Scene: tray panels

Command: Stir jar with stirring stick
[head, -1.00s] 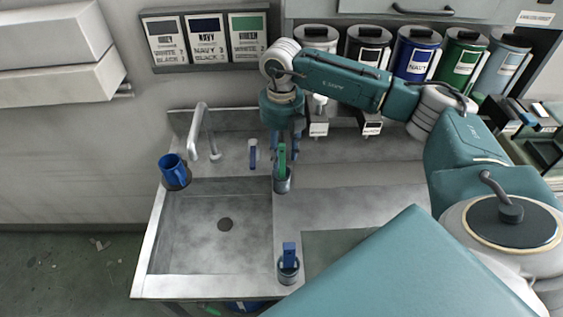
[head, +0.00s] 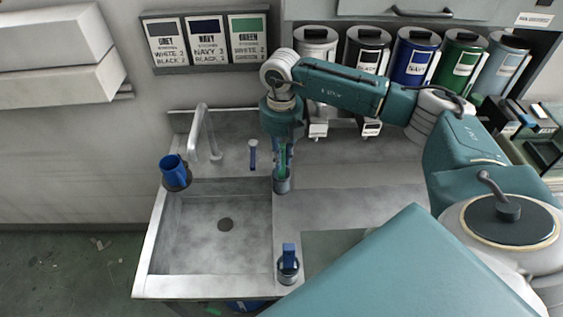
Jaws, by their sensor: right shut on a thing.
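My right gripper (head: 283,147) points down beside the sink and is shut on the green stirring stick (head: 282,160). The stick's lower end is inside a small grey jar (head: 282,186) on the counter at the sink's right edge. The jar stands upright; its contents are too small to make out. The fingers partly hide the stick's upper part. My left gripper is not in view.
A blue-handled item (head: 252,155) is behind the sink. Another cup with a blue handle (head: 288,264) stands at the front. Labelled paint canisters (head: 414,58) line the back shelf.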

